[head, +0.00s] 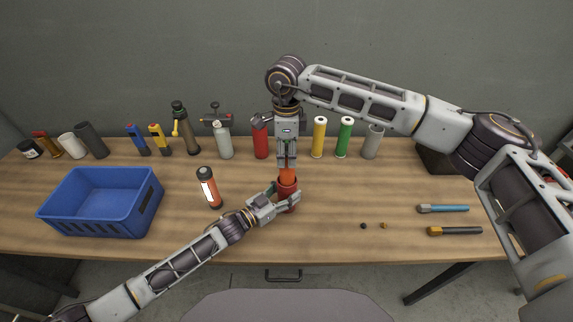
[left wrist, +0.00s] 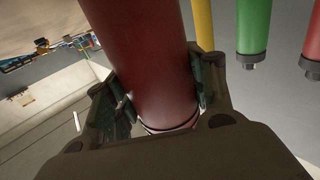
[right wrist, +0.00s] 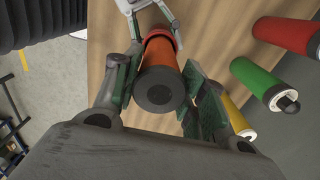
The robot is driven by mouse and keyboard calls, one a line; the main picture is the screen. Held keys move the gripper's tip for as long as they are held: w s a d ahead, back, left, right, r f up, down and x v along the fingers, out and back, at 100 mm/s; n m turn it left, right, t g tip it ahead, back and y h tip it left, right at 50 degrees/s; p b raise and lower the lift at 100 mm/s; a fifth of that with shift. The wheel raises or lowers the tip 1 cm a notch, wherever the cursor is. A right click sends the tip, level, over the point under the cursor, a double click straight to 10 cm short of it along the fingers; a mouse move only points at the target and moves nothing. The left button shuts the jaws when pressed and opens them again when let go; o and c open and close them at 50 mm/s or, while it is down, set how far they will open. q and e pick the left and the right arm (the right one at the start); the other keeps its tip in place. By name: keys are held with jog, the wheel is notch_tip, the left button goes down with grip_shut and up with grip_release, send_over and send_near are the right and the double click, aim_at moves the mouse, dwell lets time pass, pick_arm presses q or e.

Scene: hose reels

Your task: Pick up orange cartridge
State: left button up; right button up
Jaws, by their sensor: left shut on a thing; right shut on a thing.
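An orange cartridge (head: 287,175) stands upright in the middle of the table's front half, its lower end meeting a dark red cylinder (head: 287,191). My right gripper (head: 287,166) points down from above and is shut on the cartridge's upper part. In the right wrist view the cartridge (right wrist: 162,75) shows its dark end cap between the fingers. My left gripper (head: 287,201) is shut on the red cylinder from the side; the cylinder fills the left wrist view (left wrist: 150,60). Whether the cartridge sits inside the red cylinder or on it, I cannot tell.
A blue crate (head: 100,225) is at the left. Several bottles and tubes line the back, including red (head: 260,138), yellow (head: 319,138) and green (head: 344,138). Two brushes (head: 445,209) (head: 456,231) lie at the right.

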notch_tip(320, 180, up, 10)
jog(key=shift+f, duration=0.25)
dwell(0.5)
pick_arm(q)
jog(key=o, duration=1.2)
jog(key=shift+s+a, duration=0.1)
jog(key=shift+v, duration=5.9)
jog(key=shift+s, duration=0.1)
pick_arm(e)
jog(key=shift+s, duration=0.15)
